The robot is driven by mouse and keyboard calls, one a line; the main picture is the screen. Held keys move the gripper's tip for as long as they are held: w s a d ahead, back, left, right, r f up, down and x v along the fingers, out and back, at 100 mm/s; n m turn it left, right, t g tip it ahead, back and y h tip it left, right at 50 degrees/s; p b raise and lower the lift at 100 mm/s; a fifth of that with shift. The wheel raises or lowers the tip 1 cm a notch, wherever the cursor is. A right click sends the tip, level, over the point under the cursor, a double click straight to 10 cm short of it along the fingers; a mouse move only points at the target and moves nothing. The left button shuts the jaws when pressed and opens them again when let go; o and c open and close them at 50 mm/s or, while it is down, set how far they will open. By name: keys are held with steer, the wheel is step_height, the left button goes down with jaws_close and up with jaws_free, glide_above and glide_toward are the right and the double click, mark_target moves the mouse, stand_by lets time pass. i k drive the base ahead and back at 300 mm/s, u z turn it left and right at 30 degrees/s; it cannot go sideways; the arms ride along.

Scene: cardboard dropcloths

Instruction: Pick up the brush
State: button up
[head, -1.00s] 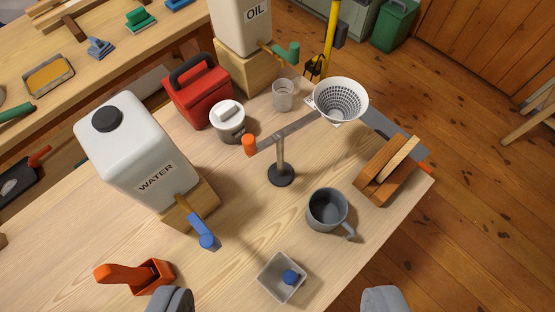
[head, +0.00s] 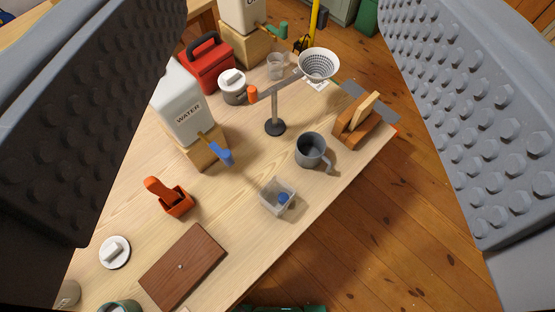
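My gripper (head: 285,125) is open and empty. Its two grey, studded fingers stand large at the left and right edges of the head view, with the workbench in the gap between them. I cannot make out a brush for certain in this view. An orange open box with an upright orange handle (head: 156,188) stands on the bench left of centre; whether it is a brush or a scoop I cannot tell. My fingers hide much of the left and right of the scene.
The wooden bench (head: 235,235) carries a water container (head: 185,105), a grey mug (head: 311,150), a small square tray (head: 270,204) with a blue thing, a balance stand (head: 275,127), a brown board (head: 183,267) and a white lid (head: 115,252). Wooden floor (head: 370,240) lies open at the right.

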mark_target(153, 184)
steer(key=k, duration=1.55)
steer(key=u, duration=0.5)
steer(key=i, duration=1)
